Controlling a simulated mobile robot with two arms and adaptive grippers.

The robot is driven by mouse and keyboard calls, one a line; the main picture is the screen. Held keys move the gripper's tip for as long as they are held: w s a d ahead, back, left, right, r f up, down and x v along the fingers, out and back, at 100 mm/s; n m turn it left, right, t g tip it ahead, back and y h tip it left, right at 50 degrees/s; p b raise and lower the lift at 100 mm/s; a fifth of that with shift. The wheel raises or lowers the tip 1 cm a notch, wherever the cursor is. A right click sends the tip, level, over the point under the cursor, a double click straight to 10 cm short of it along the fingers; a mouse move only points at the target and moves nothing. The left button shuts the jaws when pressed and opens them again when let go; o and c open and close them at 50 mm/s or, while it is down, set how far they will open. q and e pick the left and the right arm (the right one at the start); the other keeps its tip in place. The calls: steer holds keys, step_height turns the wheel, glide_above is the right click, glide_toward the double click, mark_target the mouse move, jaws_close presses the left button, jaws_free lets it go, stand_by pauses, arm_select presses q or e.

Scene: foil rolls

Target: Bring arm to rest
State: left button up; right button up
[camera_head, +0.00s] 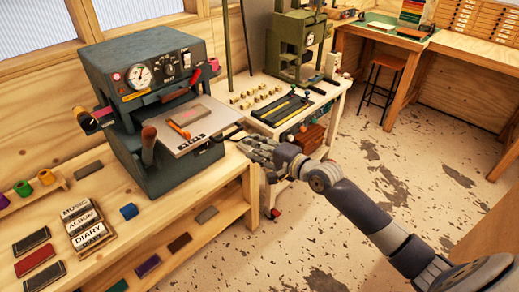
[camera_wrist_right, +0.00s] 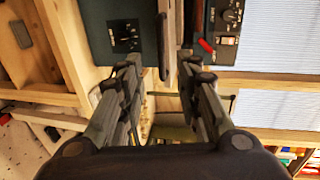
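My right arm comes in from the lower right in the head view. Its gripper (camera_head: 250,148) is beside the right edge of the grey hot-stamping machine (camera_head: 145,60), near its flat work plate (camera_head: 196,127). In the right wrist view the two fingers of this gripper (camera_wrist_right: 162,65) are spread apart, with nothing held between them. A dark bar (camera_wrist_right: 163,45) shows in the gap, seemingly beyond the fingertips. A foil roll (camera_head: 90,122) is on the machine's left side. My left gripper is not in view.
Several coloured foil rolls (camera_head: 46,177) stand on a small rack at left. A blue roll (camera_head: 129,211) and labelled blocks (camera_head: 85,224) are on the wooden bench. A white table (camera_head: 335,88) with tools is behind my gripper. Open floor (camera_head: 300,245) lies below the arm.

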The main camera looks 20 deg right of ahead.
steer(key=shift+s+d+r, duration=0.15)
steer(key=shift+s+d, duration=0.05)
steer(key=shift+s, duration=0.45)
steer(key=s+d+f+n+g+h+b, duration=0.1)
steer(key=s+d+f+g+h, duration=0.15)
steer(key=f, duration=0.95)
steer(key=s+d+f+n+g+h+b, duration=0.1)
steer(key=s+d+f+n, duration=0.15)
steer(key=f, duration=0.95)
steer(key=s+f+n+g+h, duration=0.1)
steer(key=s+f, duration=0.4)
steer(key=f, duration=0.3)
steer(key=s+f+n+g+h, duration=0.1)
steer(key=s+f, duration=0.3)
steer(key=f, duration=0.4)
steer(key=s+a+f+n+g+b, duration=0.25)
steer(key=s+f+n+g, duration=0.3)
steer(key=s+f, duration=1.3)
steer(key=s+a+f+n+g, duration=0.1)
steer(key=s+a+f+n, duration=0.1)
steer(key=s, duration=0.8)
steer(key=s+a+f+n+g, duration=0.1)
steer(key=s+a+f+n, duration=0.2)
steer(key=s, duration=0.8)
steer(key=shift+a+f+n+g+b, duration=0.2)
steer(key=shift+a+n+g+b, duration=0.1)
steer(key=shift+a+b, duration=0.25)
steer(key=shift+w+a, duration=0.1)
